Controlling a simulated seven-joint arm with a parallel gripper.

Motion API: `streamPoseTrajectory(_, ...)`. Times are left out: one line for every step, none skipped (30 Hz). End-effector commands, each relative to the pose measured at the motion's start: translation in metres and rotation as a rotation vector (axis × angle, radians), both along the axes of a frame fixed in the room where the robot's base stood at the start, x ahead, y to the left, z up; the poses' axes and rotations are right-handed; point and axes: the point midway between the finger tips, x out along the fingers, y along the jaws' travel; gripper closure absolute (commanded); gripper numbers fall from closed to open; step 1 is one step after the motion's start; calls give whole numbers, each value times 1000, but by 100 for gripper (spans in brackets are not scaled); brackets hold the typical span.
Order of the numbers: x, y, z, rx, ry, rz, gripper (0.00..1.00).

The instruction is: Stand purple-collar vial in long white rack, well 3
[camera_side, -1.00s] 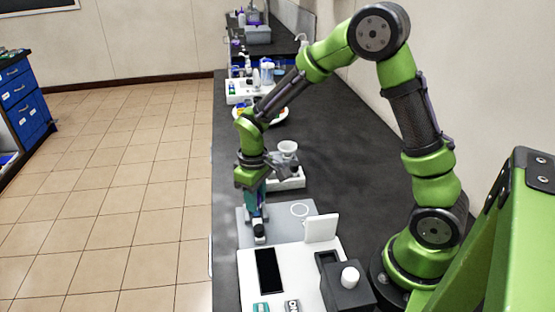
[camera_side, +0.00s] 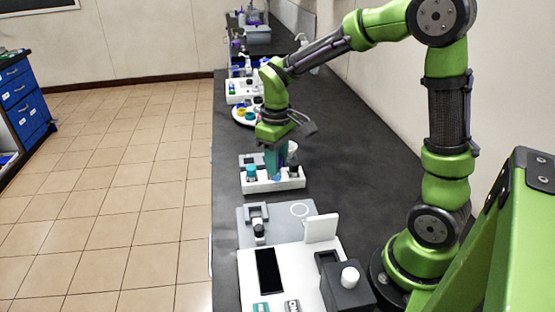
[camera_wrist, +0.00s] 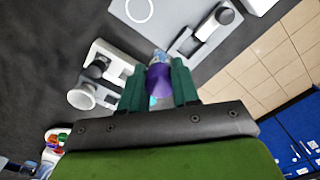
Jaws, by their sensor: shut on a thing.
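My gripper (camera_side: 276,161) is shut on the purple-collar vial. The wrist view shows the vial's purple part (camera_wrist: 159,78) between my two green fingers (camera_wrist: 158,84), with a clear bluish end toward the fingertips. In the side view my fingers hide most of the vial, and a small bluish bit shows below them. The long white rack (camera_side: 262,187) lies right under my fingers. It holds a teal-capped vial (camera_side: 252,172) at its left and a black-capped vial (camera_side: 294,170) at its right. I cannot tell whether the vial touches the rack; the wells are hidden.
A grey plate (camera_side: 283,229) with a small clamp-like device (camera_side: 258,228) lies nearer the camera. Beside it is a white console with a dark screen (camera_side: 269,271). A white cup (camera_wrist: 82,97) stands close by the rack. A round tray of coloured items (camera_side: 243,117) lies beyond. Dark bench to the right is clear.

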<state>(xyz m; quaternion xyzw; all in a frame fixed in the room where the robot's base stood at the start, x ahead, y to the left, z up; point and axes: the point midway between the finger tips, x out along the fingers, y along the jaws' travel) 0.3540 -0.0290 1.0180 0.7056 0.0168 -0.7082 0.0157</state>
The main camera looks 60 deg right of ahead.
Motion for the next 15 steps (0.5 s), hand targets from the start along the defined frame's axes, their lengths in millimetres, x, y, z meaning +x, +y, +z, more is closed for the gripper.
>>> streamPoseTrajectory(-17,-15,-6,1,6,3,98)
streamPoseTrajectory(-26,-22,-11,1,6,17,98)
streamPoseTrajectory(-38,-28,-17,3,8,40,98)
streamPoseTrajectory(-47,-33,-21,3,8,61,98)
streamPoseTrajectory(-55,-37,-25,4,9,83,98)
streamPoseTrajectory(-65,-40,-31,4,9,117,98)
streamPoseTrajectory(-71,-42,-34,5,8,140,98)
streamPoseTrajectory(-77,-42,-38,5,9,170,98)
streamPoseTrajectory(-82,-42,-43,5,9,209,98)
streamPoseTrajectory(-85,-42,-45,5,7,237,98)
streamPoseTrajectory(-86,-42,-47,5,6,262,98)
streamPoseTrajectory(-85,-42,-49,4,3,287,98)
streamPoseTrajectory(-81,-43,-49,1,-1,300,98)
streamPoseTrajectory(-78,-43,-49,0,-3,309,98)
streamPoseTrajectory(-71,-45,-50,-1,-5,315,98)
